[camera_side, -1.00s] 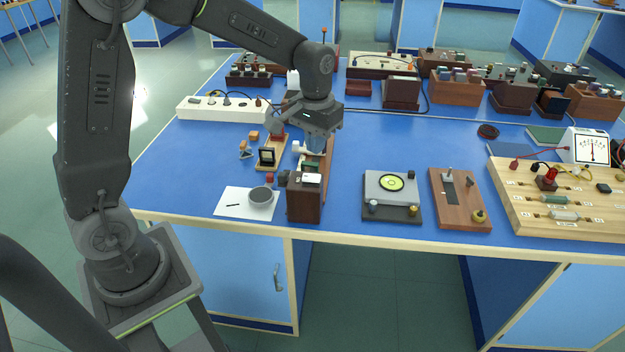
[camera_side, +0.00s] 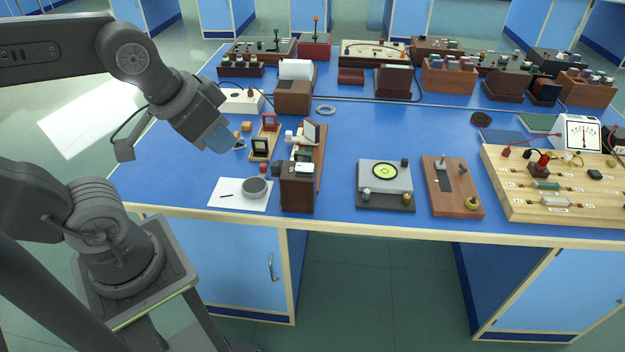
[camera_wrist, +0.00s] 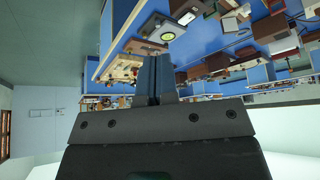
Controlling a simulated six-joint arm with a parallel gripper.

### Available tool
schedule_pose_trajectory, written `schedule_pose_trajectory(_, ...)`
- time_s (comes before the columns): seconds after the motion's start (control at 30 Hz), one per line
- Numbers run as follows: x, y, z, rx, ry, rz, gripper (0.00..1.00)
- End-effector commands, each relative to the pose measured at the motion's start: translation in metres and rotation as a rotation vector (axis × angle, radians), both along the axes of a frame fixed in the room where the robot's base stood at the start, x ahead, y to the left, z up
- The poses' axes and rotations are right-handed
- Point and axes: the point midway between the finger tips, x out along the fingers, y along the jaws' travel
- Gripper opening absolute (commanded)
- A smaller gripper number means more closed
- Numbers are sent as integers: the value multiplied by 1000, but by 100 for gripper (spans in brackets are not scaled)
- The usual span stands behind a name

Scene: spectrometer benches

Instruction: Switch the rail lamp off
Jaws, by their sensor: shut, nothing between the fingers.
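My gripper (camera_side: 217,138) is in the air at the left of the blue bench, left of the small apparatus, with its blue fingers pointing down and right. In the wrist view its fingers (camera_wrist: 156,78) are together and empty. A short wooden rail (camera_side: 264,146) carries a black-framed screen (camera_side: 260,147) and a red holder (camera_side: 270,122). To its right, a brown wooden unit (camera_side: 298,190) with a long base bears white parts and a tilted panel (camera_side: 311,131). I cannot tell for sure which part is the rail lamp or its switch, nor whether it is lit.
A white paper (camera_side: 226,197) with a grey round dish (camera_side: 254,187) lies at the front left. A grey instrument (camera_side: 386,180) and a wooden board (camera_side: 452,186) stand right of the brown unit. Several boxes line the back. The bench between is mostly clear.

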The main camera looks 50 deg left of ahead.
Motion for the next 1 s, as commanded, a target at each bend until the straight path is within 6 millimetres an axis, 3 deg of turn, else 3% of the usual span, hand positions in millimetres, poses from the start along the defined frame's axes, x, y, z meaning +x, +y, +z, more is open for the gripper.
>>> schedule_pose_trajectory(0.3,1,0,1,-2,3,6,0)
schedule_pose_trajectory(0.47,16,4,6,-24,44,62,0)
schedule_pose_trajectory(0.73,74,19,13,-98,193,289,0)
schedule_pose_trajectory(1.0,138,42,-2,-158,343,542,0)
